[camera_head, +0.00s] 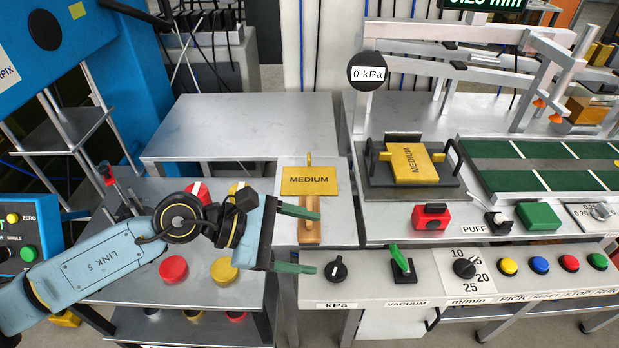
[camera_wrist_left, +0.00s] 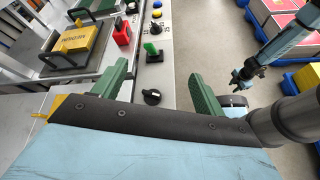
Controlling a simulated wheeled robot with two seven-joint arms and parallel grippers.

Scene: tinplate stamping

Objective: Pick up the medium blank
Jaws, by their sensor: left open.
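A flat yellow plate marked MEDIUM (camera_head: 309,181) lies on the grey metal table near the picture's middle. A thicker yellow block marked MEDIUM (camera_head: 413,163) sits tilted in a dark holder (camera_head: 376,190) to its right; it also shows in the wrist view (camera_wrist_left: 75,40). My left gripper (camera_head: 306,241) is open, with its green fingers apart and nothing held between them. It is just nearer than the flat plate, one finger overlapping a wooden handle (camera_head: 309,232). In the wrist view, a blue arm, seemingly my right, ends in a small dark gripper (camera_wrist_left: 243,80); its jaws are unclear.
A control panel (camera_head: 440,286) with knobs and coloured buttons runs along the front right. A green conveyor (camera_head: 540,150) lies at the far right. Red and yellow buttons (camera_head: 173,269) are below my left arm. The back-left tabletop (camera_head: 240,125) is clear.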

